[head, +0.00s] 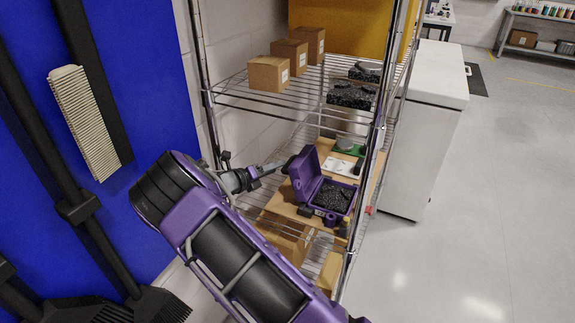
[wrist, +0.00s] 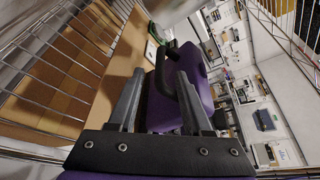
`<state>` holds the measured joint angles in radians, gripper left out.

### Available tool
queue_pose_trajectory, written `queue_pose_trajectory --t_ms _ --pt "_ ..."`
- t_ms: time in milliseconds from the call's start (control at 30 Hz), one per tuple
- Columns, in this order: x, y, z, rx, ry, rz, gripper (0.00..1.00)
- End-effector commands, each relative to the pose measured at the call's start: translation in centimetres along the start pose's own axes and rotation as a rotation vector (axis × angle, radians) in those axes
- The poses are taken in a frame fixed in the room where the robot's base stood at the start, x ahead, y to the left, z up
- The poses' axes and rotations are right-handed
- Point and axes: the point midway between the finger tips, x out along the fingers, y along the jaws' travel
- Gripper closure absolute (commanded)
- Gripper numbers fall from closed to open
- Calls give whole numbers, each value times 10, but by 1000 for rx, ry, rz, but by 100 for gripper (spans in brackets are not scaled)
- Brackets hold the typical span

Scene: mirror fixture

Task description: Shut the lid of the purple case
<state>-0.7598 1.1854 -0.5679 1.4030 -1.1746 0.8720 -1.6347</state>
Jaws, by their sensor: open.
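The purple case (head: 333,197) sits on a board on the middle wire shelf, with dark foam inside. Its lid (head: 304,173) stands open and upright on the left side of the case. My gripper (head: 284,167) reaches in from the left, its tips close to the outer face of the lid. In the wrist view my gripper (wrist: 160,76) is open, with nothing gripped. The purple case (wrist: 202,80) fills the space just beyond and to the right of the fingers. Whether a finger touches the lid I cannot tell.
Shelf posts (head: 366,170) and wires frame the space around the case. Cardboard boxes (head: 268,74) and black foam blocks (head: 350,95) stand on the shelf above. A green and white item (head: 342,163) lies behind the case. A white cabinet (head: 425,120) stands to the right.

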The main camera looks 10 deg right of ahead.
Motion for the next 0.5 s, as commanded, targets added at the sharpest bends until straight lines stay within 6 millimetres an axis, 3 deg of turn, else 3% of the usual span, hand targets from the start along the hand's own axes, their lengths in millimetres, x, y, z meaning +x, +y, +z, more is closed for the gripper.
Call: queue_pose_trajectory --t_ms 300,500 --pt "48 -1 -2 1 2 -4 50" --pt "68 -1 -1 2 2 -2 50"
